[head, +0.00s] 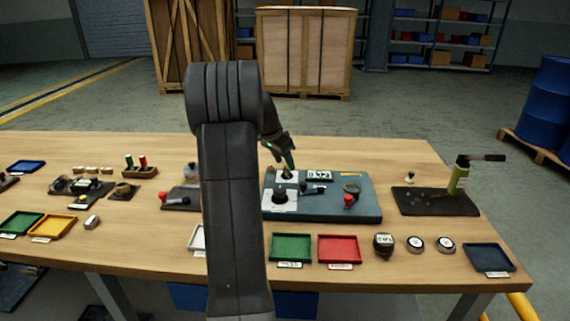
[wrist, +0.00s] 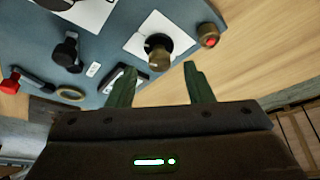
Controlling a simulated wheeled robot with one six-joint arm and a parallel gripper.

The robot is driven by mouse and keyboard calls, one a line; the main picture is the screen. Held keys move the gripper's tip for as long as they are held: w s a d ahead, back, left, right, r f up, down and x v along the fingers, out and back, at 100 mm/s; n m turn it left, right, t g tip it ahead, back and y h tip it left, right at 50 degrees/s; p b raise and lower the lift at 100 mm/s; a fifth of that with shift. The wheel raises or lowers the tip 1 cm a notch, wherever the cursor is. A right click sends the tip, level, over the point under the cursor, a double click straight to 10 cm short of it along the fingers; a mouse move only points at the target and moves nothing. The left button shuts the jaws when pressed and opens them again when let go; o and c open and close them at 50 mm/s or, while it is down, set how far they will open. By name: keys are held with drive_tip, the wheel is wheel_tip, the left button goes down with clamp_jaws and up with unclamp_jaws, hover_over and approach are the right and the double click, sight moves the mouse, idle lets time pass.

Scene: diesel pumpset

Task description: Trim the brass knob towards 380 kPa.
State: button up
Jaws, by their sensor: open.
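The brass knob (wrist: 158,60) stands on a white plate (wrist: 140,42) of the blue-grey panel, and its top looks dark. In the head view the knob (head: 287,174) shows small, just below my fingertips. My gripper (wrist: 157,76) is open and empty. In the wrist view the knob lies between the lines of the two green fingers, just beyond their tips; I cannot tell the exact gap. In the head view my gripper (head: 289,162) comes down over the panel (head: 325,210) from behind my arm. A digital readout (head: 319,175) sits right of the knob, too small to read surely.
A small brass part with a red top (wrist: 208,36) is close to the knob. A larger black knob (head: 280,196), a black lever (head: 313,190) and a red-handled lever (head: 350,200) share the panel. Green (head: 291,247) and red (head: 340,248) trays stand in front.

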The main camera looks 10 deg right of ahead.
drive_tip(key=v, duration=1.2)
drive_tip(key=shift+f, duration=0.1)
drive_tip(key=x, duration=1.3)
drive_tip(key=shift+d+f, duration=0.2)
drive_tip(key=shift+f, duration=0.15)
drive_tip(key=shift+r, duration=0.1)
